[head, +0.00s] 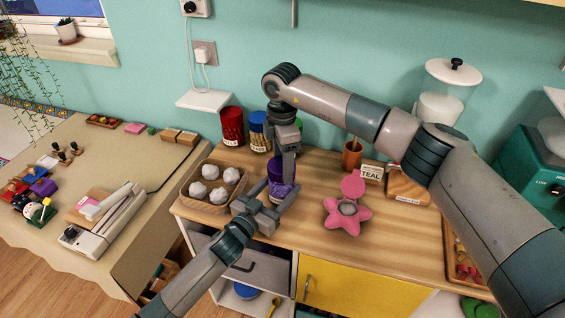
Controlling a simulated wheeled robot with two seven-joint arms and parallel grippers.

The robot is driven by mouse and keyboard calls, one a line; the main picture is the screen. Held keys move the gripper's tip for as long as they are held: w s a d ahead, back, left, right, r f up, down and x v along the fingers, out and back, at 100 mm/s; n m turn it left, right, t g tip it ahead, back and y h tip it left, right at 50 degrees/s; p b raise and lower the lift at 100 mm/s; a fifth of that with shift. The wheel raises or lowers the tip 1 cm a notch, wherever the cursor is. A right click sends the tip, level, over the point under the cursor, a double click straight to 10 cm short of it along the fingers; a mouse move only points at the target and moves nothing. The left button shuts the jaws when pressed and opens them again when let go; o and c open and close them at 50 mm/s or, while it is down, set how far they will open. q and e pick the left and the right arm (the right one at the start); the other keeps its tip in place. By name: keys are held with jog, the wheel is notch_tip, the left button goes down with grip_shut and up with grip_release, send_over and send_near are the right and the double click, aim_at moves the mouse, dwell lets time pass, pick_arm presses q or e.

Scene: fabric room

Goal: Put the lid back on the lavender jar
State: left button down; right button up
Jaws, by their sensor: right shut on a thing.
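The lavender jar (281,191), purple with a pale label, stands near the front edge of the wooden counter. My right gripper (289,178) reaches down from above, shut on the dark purple lid (274,168) at the jar's top. The fingers partly cover it, so I cannot tell whether the lid is seated or just above the rim. My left gripper (276,199) comes from the lower left, with a finger on each side of the jar's lower part. Whether they press on the jar is unclear.
A tray of white balls (192,173) is close left of the jar. A red jar (232,127), a blue jar (258,133) and a green jar (298,124) stand behind. A pink flower-shaped thing (335,215) lies to the right, with bare counter between.

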jog(key=m, duration=0.4)
jog(key=shift+m, duration=0.3)
jog(key=m, duration=0.4)
jog(key=shift+s, duration=0.1)
jog(key=o, duration=1)
jog(key=shift+r, duration=2.25)
jog(key=shift+n, duration=0.3)
jog(key=shift+c, duration=0.2)
